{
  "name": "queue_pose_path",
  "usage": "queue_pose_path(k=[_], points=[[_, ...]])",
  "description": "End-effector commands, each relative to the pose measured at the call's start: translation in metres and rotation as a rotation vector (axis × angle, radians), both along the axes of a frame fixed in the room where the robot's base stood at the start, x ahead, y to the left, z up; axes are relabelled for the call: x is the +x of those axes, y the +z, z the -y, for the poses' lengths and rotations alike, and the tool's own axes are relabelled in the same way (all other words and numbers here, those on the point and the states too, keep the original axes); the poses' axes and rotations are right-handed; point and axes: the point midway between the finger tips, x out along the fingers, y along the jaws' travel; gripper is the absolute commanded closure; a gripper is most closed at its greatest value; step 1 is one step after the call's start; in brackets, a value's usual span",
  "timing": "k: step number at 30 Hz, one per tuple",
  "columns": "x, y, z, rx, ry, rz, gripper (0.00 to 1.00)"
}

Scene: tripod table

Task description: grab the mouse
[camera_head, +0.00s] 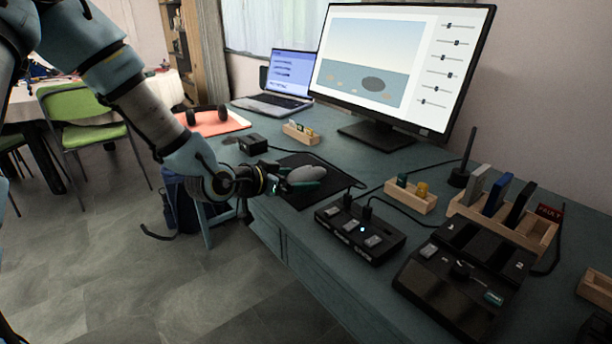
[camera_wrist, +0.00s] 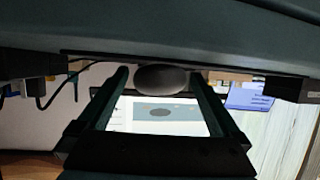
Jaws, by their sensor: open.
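A grey oval mouse (camera_head: 307,173) sits on a black mat (camera_head: 297,199) near the front edge of the desk. My gripper (camera_head: 297,179) is low over the mat, reaching in from the left, with its fingers right at the mouse. In the wrist view, which is upside down, the mouse (camera_wrist: 161,79) shows between the tips of my open gripper (camera_wrist: 159,80). There is a gap to each finger there. The mouse's near side is partly hidden by a finger in the head view.
A black button box (camera_head: 360,233) with cables stands right of the mat, and a small wooden holder (camera_head: 411,196) is beyond it. A monitor (camera_head: 400,70) stands behind. A small black box (camera_head: 253,143) lies left of the mat.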

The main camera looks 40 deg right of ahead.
Motion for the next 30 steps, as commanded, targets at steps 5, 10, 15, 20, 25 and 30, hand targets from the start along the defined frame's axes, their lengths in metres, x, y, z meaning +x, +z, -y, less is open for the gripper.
queue_pose_path(k=[5, 10, 15, 20, 25, 30], points=[[0.0003, -0.0004, 0.0004, 0.000, 0.000, 0.000, 0.00], [0.0002, -0.0003, 0.0002, 0.000, 0.000, 0.000, 0.16], [0.0001, -0.0003, 0.0002, 0.000, 0.000, 0.000, 0.35], [0.0001, -0.0003, 0.0001, 0.000, 0.000, 0.000, 0.53], [0.0001, -0.0002, 0.0001, 0.000, 0.000, 0.000, 0.72], [0.0001, 0.0000, 0.0002, 0.000, 0.000, 0.001, 0.80]])
